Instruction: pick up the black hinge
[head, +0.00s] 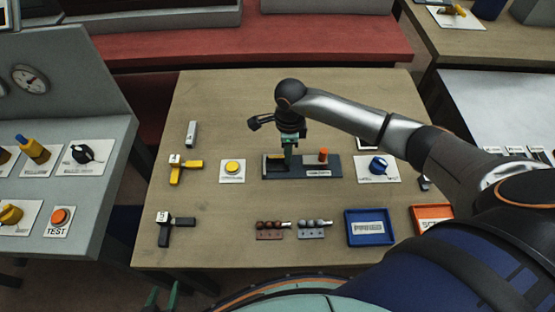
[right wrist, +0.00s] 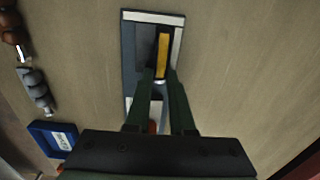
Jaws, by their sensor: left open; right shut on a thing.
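The black hinge (head: 175,228) lies at the front left of the wooden table, with a white-grey block at its corner. No gripper touches it. My left gripper (head: 162,296) shows only as two green fingers apart at the bottom edge, in front of the table and below the hinge; it is open and empty. My right gripper (head: 288,160) points down at the grey fixture (head: 320,171), well right of the hinge. In the right wrist view, its fingertips (right wrist: 159,80) close on the near end of a yellow bar (right wrist: 163,55) in the fixture's slot.
A yellow hinge (head: 183,172) lies behind the black one. A yellow button (head: 232,167) and a blue knob (head: 378,165) flank the fixture. Brown and grey pieces, a blue tray (head: 369,227) and an orange tray (head: 431,217) stand at the front. Bare wood surrounds the black hinge.

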